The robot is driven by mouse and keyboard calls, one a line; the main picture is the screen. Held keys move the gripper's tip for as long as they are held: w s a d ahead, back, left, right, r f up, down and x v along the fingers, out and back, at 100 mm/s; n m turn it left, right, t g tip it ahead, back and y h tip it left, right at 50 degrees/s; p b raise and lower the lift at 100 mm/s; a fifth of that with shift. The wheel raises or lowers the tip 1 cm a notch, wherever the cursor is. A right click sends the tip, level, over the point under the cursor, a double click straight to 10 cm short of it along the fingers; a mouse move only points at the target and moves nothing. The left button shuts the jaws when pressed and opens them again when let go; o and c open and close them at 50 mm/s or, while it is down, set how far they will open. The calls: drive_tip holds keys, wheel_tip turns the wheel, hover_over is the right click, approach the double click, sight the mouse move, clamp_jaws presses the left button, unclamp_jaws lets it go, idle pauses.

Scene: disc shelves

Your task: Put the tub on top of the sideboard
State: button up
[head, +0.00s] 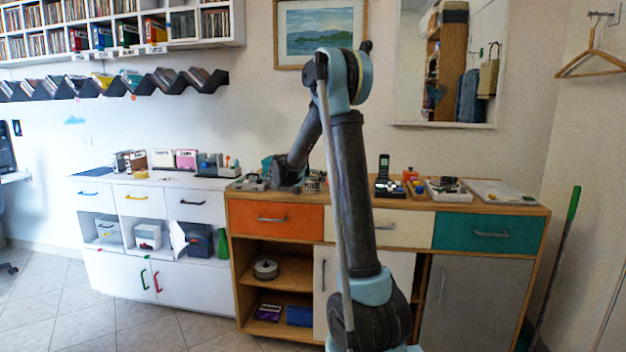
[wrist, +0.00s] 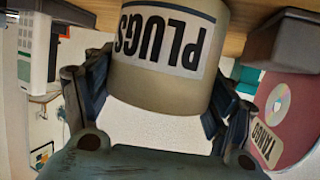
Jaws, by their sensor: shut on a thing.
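A beige tub (wrist: 160,75) with a white label reading PLUGS, upside down in the wrist view, sits between the two dark fingers of my gripper (wrist: 155,100). The fingers press on both its sides. The tub's far end runs out of the top of that view. The sideboard (head: 380,213) is wooden, with orange, cream and teal drawers. In the head view my gripper (head: 288,182) is low over the left end of the sideboard top, and I cannot make out the tub there. Whether the tub touches the top is hidden.
A red disc case (wrist: 290,115) is close beside my gripper. A white cabinet (head: 150,181) adjoins on the left.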

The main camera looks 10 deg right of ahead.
drive_tip(key=o, duration=1.5)
drive_tip(key=shift+o, duration=0.2)
drive_tip(key=shift+r, duration=0.1)
drive_tip(key=v, duration=1.2)
drive_tip(key=s+d+f+n+g+y, duration=0.25)
drive_tip(key=s+d, duration=0.35)
drive_tip(key=s, duration=0.6)
drive_tip(key=s+d+f+n+g+y, duration=0.1)
drive_tip(key=s+d+f+g, duration=0.4)
drive_tip(key=s, duration=0.7)
drive_tip(key=s+a+f+n+y, duration=0.1)
drive_tip(key=s+f, duration=0.3)
drive_tip(key=s, duration=0.4)
drive_tip(key=s+a+f+n+y, duration=0.1)
drive_tip(key=s+f, duration=0.3)
drive_tip(key=s, duration=0.4)
drive_tip(key=s+a+f+n+g+y, duration=0.1)
drive_tip(key=s+f+n+y, duration=0.1)
drive_tip(key=s, duration=0.6)
wheel_tip(320, 180, down, 3)
drive_tip(key=shift+s+r+n+y, duration=0.1)
drive_tip(key=shift+s+n+y, duration=0.2)
drive_tip(key=shift+y, duration=0.45)
